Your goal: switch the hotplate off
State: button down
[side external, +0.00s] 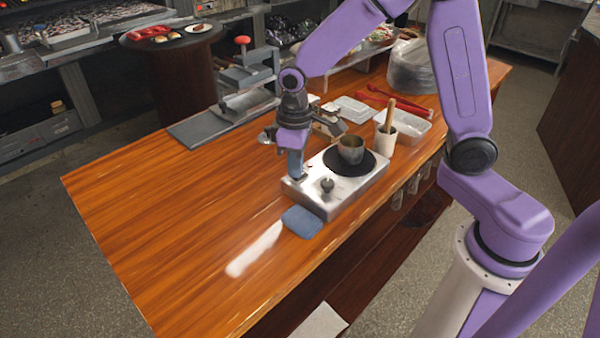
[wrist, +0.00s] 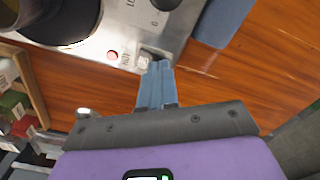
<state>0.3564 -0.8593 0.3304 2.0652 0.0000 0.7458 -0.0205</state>
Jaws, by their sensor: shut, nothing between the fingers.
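The hotplate (side external: 318,201) is a silver metal box with a black round plate (side external: 366,165) on top. A metal cup (side external: 350,149) stands on the plate. A dark knob (side external: 327,184) is on the control side. In the wrist view the hotplate panel (wrist: 118,22) shows a lit red lamp (wrist: 112,55) and a small light switch (wrist: 144,61) near its edge. My gripper (side external: 299,177) is shut and empty, pointing down at the panel corner. In the wrist view its blue fingertips (wrist: 159,64) are right beside the switch and partly cover it; contact cannot be told.
A folded blue cloth (side external: 302,221) lies against the hotplate's front. A white pot with a wooden pestle (side external: 385,138) stands behind it, near a clear tray (side external: 407,126) and red tongs (side external: 385,98). The left part of the wooden counter (side external: 165,215) is clear.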

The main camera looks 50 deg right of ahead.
jog(key=shift+f, duration=0.25)
jog(key=shift+r, duration=3.55)
jog(key=s+d+n, duration=0.2)
jog(key=s+n, duration=0.1)
jog(key=s, duration=0.9)
jog(key=s+d+n, duration=0.3)
jog(key=s, duration=0.9)
jog(key=shift+s+d+f+n, duration=0.15)
jog(key=shift+d+n, duration=0.1)
jog(key=shift+n, duration=0.05)
